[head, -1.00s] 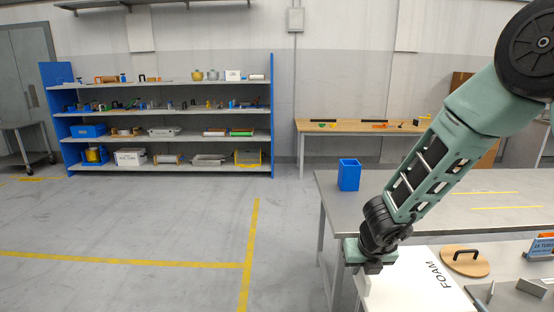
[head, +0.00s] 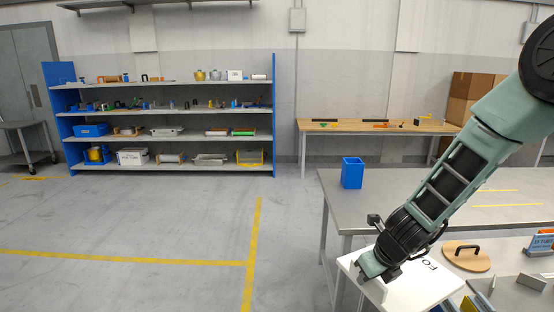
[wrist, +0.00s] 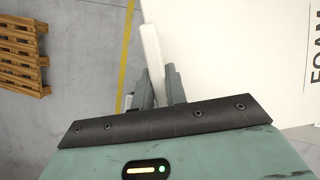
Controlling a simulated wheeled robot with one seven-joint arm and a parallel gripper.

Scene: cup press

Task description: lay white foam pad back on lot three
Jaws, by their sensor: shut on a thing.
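The white foam pad (head: 425,287) with black lettering shows at the lower right of the head view, tilted above the near bench. My gripper (head: 376,279) is at its left edge. In the wrist view my gripper (wrist: 161,80) is shut on a narrow white upright strip along the edge of the pad (wrist: 225,50). The letters FOAM are partly cut off at the right there and partly behind my arm in the head view. I cannot make out which place is lot three.
A round wooden lid (head: 466,256) with a black handle lies right of the pad. A blue sign (head: 541,243) and small metal blocks (head: 532,281) stand farther right. A blue bin (head: 352,173) stands on the grey table behind.

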